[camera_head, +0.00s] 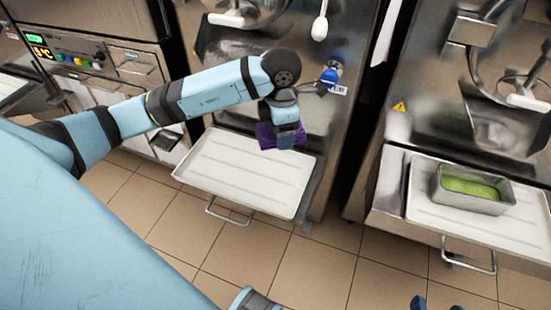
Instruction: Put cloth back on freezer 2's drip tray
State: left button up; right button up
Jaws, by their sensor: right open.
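A purple cloth (266,137) shows on both sides of the blue fingers of my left gripper (287,138), which appear shut on it. The cloth is at the back right edge of the white drip tray (240,175) of the middle freezer. I cannot tell whether the cloth touches the tray. The visible part of this tray is bare. My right gripper (438,304) is open at the bottom edge, with only its blue fingertips in view, apart from everything. No freezer number is readable.
The freezer (398,125) on the right has its own white tray (420,200) bearing a metal pan (455,204) with green contents. Wire handles (470,262) stick out below both trays. A control panel (70,55) is at the left. Tiled floor is clear in front.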

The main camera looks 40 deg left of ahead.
pick_arm(q)
jog(key=f+n+b, duration=0.1)
jog(key=n, duration=0.1)
jog(key=a+f+n+b, duration=0.1)
jog(key=n, duration=0.1)
jog(key=shift+w+b, duration=0.1)
jog(key=shift+b, duration=0.3)
jog(key=shift+a+n+b, duration=0.25)
jog(key=shift+n+b, duration=0.3)
jog(key=shift+n, duration=0.35)
jog(key=shift+f, duration=0.4)
jog(key=b, duration=0.4)
send_over(275, 186)
notch_tip(275, 186, down, 15)
jog(key=shift+r, duration=0.1)
jog(key=shift+f, duration=0.4)
jog(key=shift+f+b, duration=0.7)
jog(key=shift+f, duration=1)
pick_arm(e)
jog(key=shift+w+a+r+t+y, duration=0.15)
jog(key=shift+a+r+t+y, duration=1.7)
jog(key=shift+r, duration=0.2)
pick_arm(q)
jog(key=shift+f, duration=0.1)
jog(key=o, duration=0.9)
pick_arm(e)
jog(key=shift+f, duration=0.1)
